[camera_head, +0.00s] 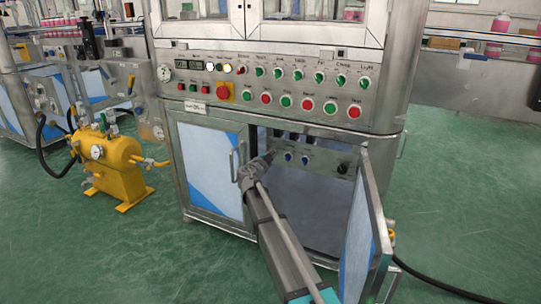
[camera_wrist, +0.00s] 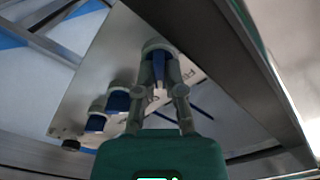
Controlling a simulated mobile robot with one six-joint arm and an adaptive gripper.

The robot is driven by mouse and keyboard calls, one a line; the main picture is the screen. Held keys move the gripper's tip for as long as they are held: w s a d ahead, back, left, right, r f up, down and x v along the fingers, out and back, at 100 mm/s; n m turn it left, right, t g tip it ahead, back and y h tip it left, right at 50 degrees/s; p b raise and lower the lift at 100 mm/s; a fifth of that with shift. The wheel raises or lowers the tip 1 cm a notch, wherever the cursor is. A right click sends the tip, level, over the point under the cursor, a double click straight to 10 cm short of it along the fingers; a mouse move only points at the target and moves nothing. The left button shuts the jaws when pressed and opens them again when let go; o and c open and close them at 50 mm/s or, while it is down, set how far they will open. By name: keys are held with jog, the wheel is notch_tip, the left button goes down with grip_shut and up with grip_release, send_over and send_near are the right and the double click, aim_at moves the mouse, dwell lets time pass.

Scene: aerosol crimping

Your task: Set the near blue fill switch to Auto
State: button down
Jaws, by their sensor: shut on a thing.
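Inside the open cabinet, a grey panel carries a row of blue switches. In the wrist view, my gripper (camera_wrist: 160,88) is closed around the largest, closest blue switch (camera_wrist: 157,52), with one finger on each side of its knob. Two more blue switches (camera_wrist: 118,99) (camera_wrist: 96,121) sit beside it to the lower left, untouched. In the head view my gripper (camera_head: 268,157) reaches into the cabinet at the left end of the row and hides the held switch. Two blue switches (camera_head: 289,156) (camera_head: 305,159) show to its right. The labels and the held switch's setting cannot be read.
The right cabinet door (camera_head: 366,230) stands open beside my arm. The left door (camera_head: 212,165) is shut. Above is a control panel (camera_head: 290,85) with several buttons and green switches. A yellow tank (camera_head: 108,160) stands at the left, and a black hose (camera_head: 440,282) lies on the floor.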

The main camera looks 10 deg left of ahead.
jog(key=shift+a, duration=0.1)
jog(key=shift+n, duration=0.5)
jog(key=n, duration=0.3)
jog(key=shift+r, duration=0.1)
jog(key=n, duration=0.5)
jog(key=shift+w+a, duration=0.1)
jog(key=shift+a, duration=0.1)
jog(key=n, duration=0.4)
jog(key=shift+w+a+n, duration=0.1)
jog(key=shift+a+n, duration=0.05)
jog(key=shift+n, duration=0.15)
jog(key=shift+a+n, duration=0.15)
jog(key=shift+n, duration=2.15)
